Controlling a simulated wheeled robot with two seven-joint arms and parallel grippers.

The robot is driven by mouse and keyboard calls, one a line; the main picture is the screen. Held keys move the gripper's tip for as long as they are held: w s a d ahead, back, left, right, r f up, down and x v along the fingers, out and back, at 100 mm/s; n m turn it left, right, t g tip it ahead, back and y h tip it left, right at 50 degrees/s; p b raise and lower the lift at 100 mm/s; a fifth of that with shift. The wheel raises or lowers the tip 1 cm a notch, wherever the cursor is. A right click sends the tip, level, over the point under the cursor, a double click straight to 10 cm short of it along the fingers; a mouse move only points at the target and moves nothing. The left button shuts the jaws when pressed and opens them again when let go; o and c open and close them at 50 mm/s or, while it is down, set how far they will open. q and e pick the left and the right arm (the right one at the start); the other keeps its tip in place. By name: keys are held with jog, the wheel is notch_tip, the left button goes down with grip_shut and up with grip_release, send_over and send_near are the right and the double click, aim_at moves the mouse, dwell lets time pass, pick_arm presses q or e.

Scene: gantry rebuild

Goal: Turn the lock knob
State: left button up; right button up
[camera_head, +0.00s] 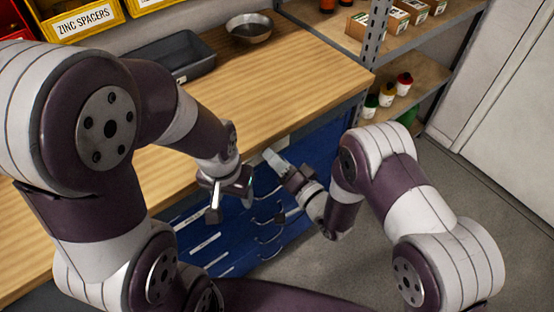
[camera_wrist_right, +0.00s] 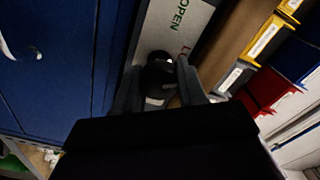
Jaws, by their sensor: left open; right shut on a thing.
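The lock knob (camera_wrist_right: 157,73) is a dark, rounded piece between the two fingers of my right gripper (camera_wrist_right: 162,90) in the right wrist view. My right gripper is shut on it. The knob sits on a pale plate (camera_wrist_right: 171,30) printed with the word OPEN. In the head view my right gripper (camera_head: 283,167) is at the front of the blue cabinet (camera_head: 322,148), just under the bench edge, and the knob is hidden there. My left gripper (camera_head: 216,197) is open and empty in front of the blue drawers, left of the right gripper.
The wooden bench top (camera_head: 290,88) bears a grey tray (camera_head: 175,60) and a metal bowl (camera_head: 249,28). Several curved drawer handles (camera_head: 268,218) stick out below my grippers. A metal shelf (camera_head: 410,75) with bottles and boxes stands at the right. Floor at the right is clear.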

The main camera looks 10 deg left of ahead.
jog(key=m, duration=0.6)
jog(key=shift+w, duration=0.1)
jog(key=shift+m, duration=0.3)
dwell(0.3)
jog(key=o, duration=1)
jog(key=shift+f, duration=0.1)
